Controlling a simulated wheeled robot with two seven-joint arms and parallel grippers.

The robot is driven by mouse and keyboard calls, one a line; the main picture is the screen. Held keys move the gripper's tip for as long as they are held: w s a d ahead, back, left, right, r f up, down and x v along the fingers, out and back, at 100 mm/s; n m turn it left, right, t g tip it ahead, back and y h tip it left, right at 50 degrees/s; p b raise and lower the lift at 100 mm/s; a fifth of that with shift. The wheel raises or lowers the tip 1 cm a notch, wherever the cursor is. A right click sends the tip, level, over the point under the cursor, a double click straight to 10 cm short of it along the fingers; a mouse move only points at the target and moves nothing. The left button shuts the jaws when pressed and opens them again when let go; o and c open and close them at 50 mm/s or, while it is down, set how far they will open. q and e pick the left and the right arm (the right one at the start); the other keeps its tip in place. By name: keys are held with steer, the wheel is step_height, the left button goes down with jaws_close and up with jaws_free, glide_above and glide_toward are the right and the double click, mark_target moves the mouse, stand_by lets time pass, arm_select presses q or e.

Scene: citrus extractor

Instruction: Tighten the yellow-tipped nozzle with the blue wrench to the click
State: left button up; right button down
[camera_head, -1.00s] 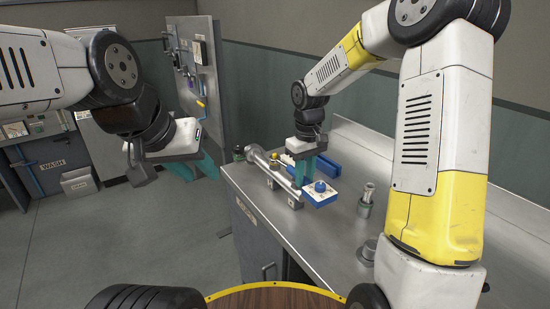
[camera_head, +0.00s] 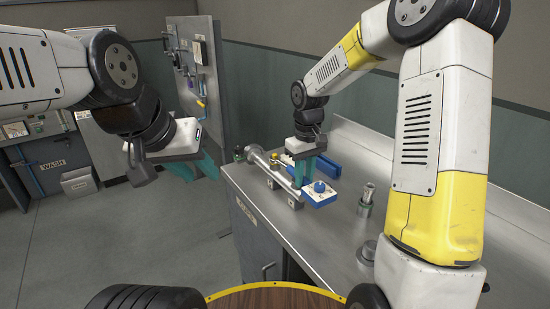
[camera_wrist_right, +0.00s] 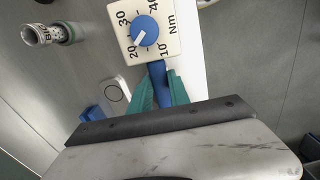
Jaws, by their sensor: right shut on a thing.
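The blue wrench (camera_wrist_right: 157,76) shows in the right wrist view as a blue shaft joined to a pale box with a blue dial marked in Nm. My right gripper (camera_wrist_right: 160,92) is shut on that shaft; the dial pointer is near 20. In the head view my right gripper (camera_head: 302,178) is low over the counter beside a metal pipe. A small yellow tip (camera_head: 274,157) shows by the pipe, left of the gripper; its contact with the wrench cannot be seen. My left gripper (camera_head: 194,167) is off the counter to the left, fingers apart and empty.
The metal counter (camera_head: 335,240) has free room at its front. Metal fittings (camera_head: 367,195) stand to the right, near my right arm. A blue piece (camera_head: 328,165) lies behind the right gripper. A tool panel (camera_head: 200,75) hangs at the back left.

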steer(key=s+a+m, duration=0.2)
steer(key=a+m, duration=0.4)
steer(key=a, duration=0.2)
steer(key=shift+a, duration=0.3)
stand_by(1.2)
steer(key=shift+s, duration=0.1)
steer(key=shift+d, duration=0.4)
stand_by(2.5)
stand_by(1.3)
